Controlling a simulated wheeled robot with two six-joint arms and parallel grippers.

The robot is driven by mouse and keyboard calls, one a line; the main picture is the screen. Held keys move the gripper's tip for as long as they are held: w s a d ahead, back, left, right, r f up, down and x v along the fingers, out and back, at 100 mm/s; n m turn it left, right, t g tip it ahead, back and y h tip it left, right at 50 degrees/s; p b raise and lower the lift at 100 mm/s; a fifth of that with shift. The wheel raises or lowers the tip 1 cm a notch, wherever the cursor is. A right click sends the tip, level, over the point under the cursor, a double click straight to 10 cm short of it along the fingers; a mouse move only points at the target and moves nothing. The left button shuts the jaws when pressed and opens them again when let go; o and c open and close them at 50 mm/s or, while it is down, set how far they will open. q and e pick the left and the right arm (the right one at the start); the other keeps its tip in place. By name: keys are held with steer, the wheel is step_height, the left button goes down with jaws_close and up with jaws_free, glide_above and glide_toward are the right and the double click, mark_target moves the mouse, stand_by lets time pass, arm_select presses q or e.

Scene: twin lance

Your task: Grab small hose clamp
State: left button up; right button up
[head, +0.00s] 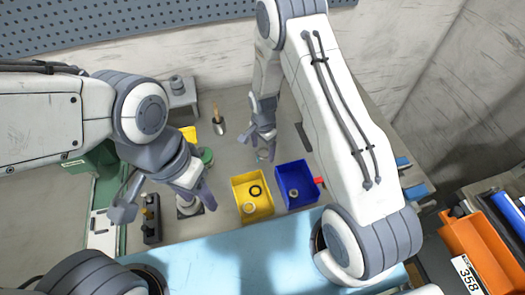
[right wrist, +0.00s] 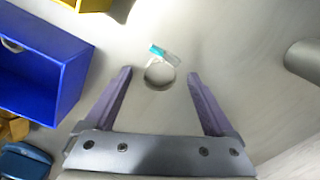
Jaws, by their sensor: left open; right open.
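The small hose clamp (right wrist: 160,74) is a thin metal ring with a teal screw housing, lying on the grey table in the right wrist view. It sits between the tips of my right gripper (right wrist: 159,76), whose two purple fingers are open on either side with a gap to the ring. In the head view my right gripper (head: 263,153) points down at the table behind the bins, and I cannot make out the clamp there. My left gripper (head: 197,196) is open and empty, at the left near the front of the table.
The blue bin also shows left of the clamp in the right wrist view (right wrist: 66,88). A grey cylinder (right wrist: 304,60) is at the right. A wooden-handled tool (head: 217,121) lies further back.

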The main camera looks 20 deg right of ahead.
steer(key=shift+f, duration=0.35)
jaws_close()
steer(key=shift+r, duration=0.2)
